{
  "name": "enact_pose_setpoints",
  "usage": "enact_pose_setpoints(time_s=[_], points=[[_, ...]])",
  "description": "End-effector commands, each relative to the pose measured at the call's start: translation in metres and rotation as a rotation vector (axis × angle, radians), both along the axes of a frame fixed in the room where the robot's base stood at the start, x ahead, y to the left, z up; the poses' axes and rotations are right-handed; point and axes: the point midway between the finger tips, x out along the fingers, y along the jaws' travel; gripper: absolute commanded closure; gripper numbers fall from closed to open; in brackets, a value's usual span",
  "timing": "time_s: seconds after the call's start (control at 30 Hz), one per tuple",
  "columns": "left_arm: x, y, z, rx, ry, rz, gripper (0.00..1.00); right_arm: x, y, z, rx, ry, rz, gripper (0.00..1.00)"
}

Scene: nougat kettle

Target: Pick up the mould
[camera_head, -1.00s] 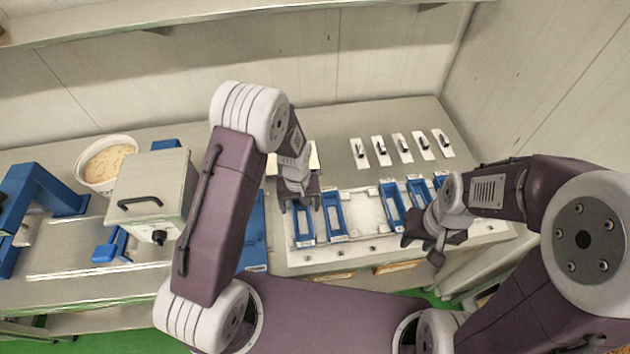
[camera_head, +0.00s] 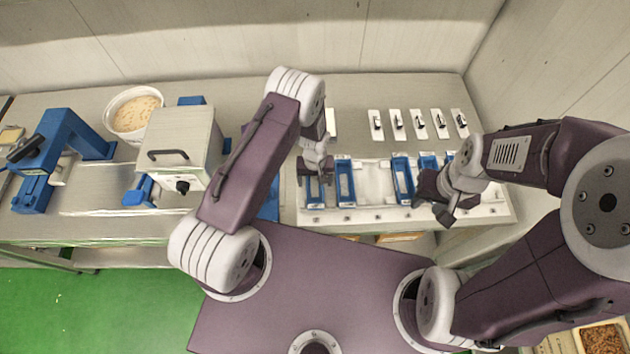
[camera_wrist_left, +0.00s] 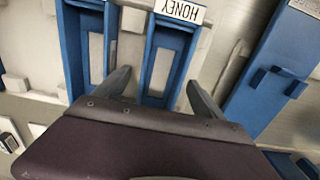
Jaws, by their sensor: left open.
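Several blue rectangular moulds stand in a white tray (camera_head: 375,214) on the bench. The leftmost mould (camera_head: 315,196) is partly hidden under my left gripper (camera_head: 314,178). In the left wrist view, a blue mould (camera_wrist_left: 187,40) with a white HONEY label lies between the two fingers of my left gripper (camera_wrist_left: 160,88), which is open above it with no visible grip. A second mould (camera_head: 346,186) stands just right of it, and it also shows in the left wrist view (camera_wrist_left: 72,50). My right gripper (camera_head: 432,203) appears open and empty at the tray's right front.
A grey box machine (camera_head: 180,135) and a white tub (camera_head: 133,113) stand to the left. A blue press (camera_head: 50,150) is further left. Several white plates with dark clips (camera_head: 398,124) lie behind the tray. A blue piece (camera_wrist_left: 270,75) lies beside the tray.

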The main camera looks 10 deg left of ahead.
Motion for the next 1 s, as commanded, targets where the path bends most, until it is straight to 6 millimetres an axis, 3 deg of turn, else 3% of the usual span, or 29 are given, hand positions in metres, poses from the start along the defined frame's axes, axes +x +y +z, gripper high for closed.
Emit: enact_pose_setpoints(time_s=[0.3, 0.5, 0.6, 0.87, 1.0], points=[[0.000, 0.000, -0.009, -0.001, -0.001, 0.000, 0.23, 0.000, 0.000, 0.002, 0.000, 0.001, 0.000, 0.64], [0.000, 0.000, -0.008, 0.000, -0.001, 0.000, 0.78, 0.000, 0.000, 0.002, 0.000, 0.001, 0.000, 0.64], [0.000, 0.000, -0.008, -0.001, -0.001, 0.000, 1.00, 0.000, 0.000, 0.002, 0.000, 0.001, 0.000, 0.64], [0.000, 0.000, -0.006, 0.000, -0.001, 0.000, 1.00, 0.000, 0.000, 0.000, 0.000, 0.001, 0.000, 0.64], [0.001, 0.000, 0.003, -0.001, -0.003, 0.000, 1.00, 0.000, 0.000, -0.006, 0.000, 0.000, 0.000, 0.64]])
